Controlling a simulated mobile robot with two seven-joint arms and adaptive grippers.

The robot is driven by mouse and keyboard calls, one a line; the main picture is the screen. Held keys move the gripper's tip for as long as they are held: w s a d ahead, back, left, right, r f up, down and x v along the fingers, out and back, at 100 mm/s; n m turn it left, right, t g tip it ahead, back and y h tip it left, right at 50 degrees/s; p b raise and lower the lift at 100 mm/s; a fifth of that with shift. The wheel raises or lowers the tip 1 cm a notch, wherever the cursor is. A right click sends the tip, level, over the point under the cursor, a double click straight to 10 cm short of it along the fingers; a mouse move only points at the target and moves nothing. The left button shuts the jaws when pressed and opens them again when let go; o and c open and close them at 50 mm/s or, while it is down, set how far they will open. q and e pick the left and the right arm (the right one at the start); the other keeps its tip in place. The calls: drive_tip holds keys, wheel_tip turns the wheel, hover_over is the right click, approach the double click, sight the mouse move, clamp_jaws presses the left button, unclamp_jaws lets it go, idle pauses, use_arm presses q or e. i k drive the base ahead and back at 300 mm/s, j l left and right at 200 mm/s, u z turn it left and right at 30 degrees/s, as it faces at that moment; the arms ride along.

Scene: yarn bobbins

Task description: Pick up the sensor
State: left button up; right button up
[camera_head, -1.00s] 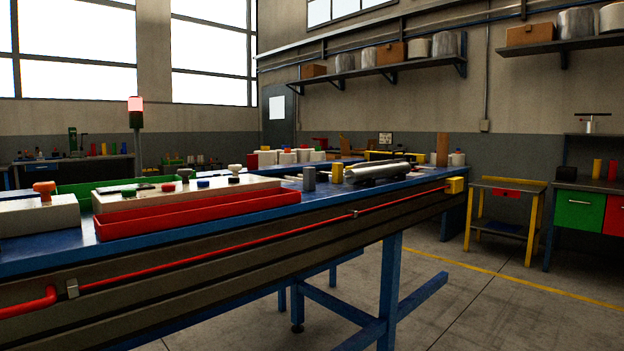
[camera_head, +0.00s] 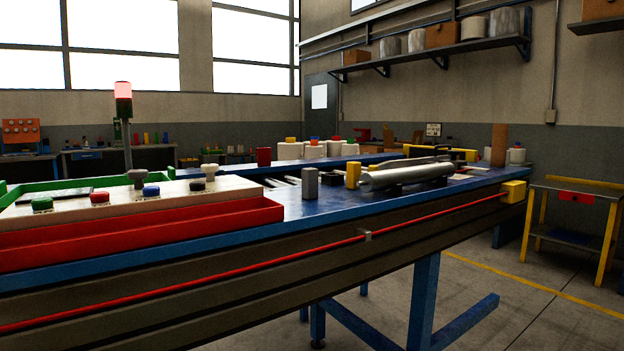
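I cannot tell for sure which object is the sensor. A small grey block (camera_head: 310,184) stands upright on the blue workbench (camera_head: 334,208), right of the red tray. A small yellow block (camera_head: 353,175) stands just right of it, in front of the end of a silver roller (camera_head: 408,176). A yellow box (camera_head: 513,191) is fixed at the bench's right end, where the red cable ends. Neither of my grippers is in view.
A red tray (camera_head: 150,234) and a white panel with buttons and knobs (camera_head: 120,203) fill the bench's left part. White bobbins (camera_head: 315,151) stand behind the bench. A yellow-framed table (camera_head: 577,212) stands at right. The floor between is clear.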

sight(309, 176)
drive_tip(key=i+l+u, duration=0.15)
drive_tip(key=i+l, duration=0.25)
drive_tip(key=i+l+u, duration=0.2)
drive_tip(key=i+l, duration=0.15)
drive_tip(key=l, duration=0.25)
